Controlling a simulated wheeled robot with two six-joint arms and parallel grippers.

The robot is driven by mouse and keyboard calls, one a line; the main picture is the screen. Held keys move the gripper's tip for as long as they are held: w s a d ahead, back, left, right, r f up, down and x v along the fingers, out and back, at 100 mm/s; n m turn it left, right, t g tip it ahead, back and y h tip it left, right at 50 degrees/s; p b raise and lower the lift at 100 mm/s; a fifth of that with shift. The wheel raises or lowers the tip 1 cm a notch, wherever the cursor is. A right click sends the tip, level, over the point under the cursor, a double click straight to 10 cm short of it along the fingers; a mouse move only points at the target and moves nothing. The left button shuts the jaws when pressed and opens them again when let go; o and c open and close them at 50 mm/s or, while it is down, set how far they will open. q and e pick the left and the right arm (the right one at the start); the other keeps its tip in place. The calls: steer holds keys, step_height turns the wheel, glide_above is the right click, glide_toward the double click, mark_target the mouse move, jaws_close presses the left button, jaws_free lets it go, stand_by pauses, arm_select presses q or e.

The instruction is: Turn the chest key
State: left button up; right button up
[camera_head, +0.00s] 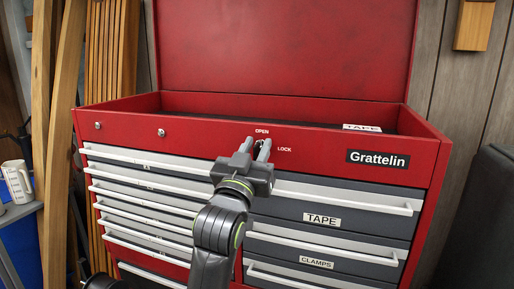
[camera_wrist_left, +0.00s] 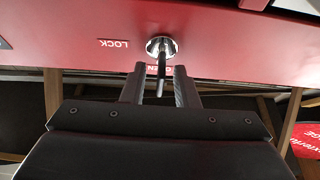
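The red tool chest (camera_head: 220,133) stands ahead with its lid raised. On its front rim are the labels OPEN (camera_head: 262,131) and LOCK (camera_head: 284,149). In the left wrist view, a round silver lock (camera_wrist_left: 161,45) sits beside the upside-down LOCK label, with a thin dark key (camera_wrist_left: 161,78) standing out of it. My left gripper (camera_head: 256,149) is at the lock. In the left wrist view its two fingers (camera_wrist_left: 160,86) are open on either side of the key, with a gap on both sides. The fingers hide most of the lock in the head view. My right gripper is not in view.
Closed drawers with white handles, including one labelled TAPE (camera_head: 322,219) and one labelled CLAMPS (camera_head: 317,262), lie below the rim. Wooden boards (camera_head: 58,130) lean at the left. A white jug (camera_head: 17,181) stands at the far left. A dark panel (camera_head: 482,220) is at the right.

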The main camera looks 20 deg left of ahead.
arm_select(q)
jaws_close()
steer(key=shift+m, duration=0.4)
steer(key=shift+m+h+p, duration=0.4)
steer(key=shift+m+h, duration=0.4)
steer(key=shift+m, duration=0.4)
steer(key=m+h, duration=0.1)
steer(key=m, duration=0.1)
steer(key=m+g+h, duration=0.1)
steer(key=m, duration=0.2)
steer(key=shift+d+h+p, duration=0.15)
steer(key=shift+h+p, duration=0.15)
steer(key=m+g+h, duration=0.1)
steer(key=m, duration=0.4)
steer(key=m+g+h, duration=0.1)
steer(key=m, duration=0.2)
steer(key=shift+d+f+g+h, duration=0.2)
steer(key=shift+g+h, duration=0.1)
steer(key=m, duration=0.2)
steer(key=m+g, duration=0.1)
steer(key=m, duration=0.1)
steer(key=m+g, duration=0.1)
steer(key=m, duration=0.1)
steer(key=shift+f, duration=0.25)
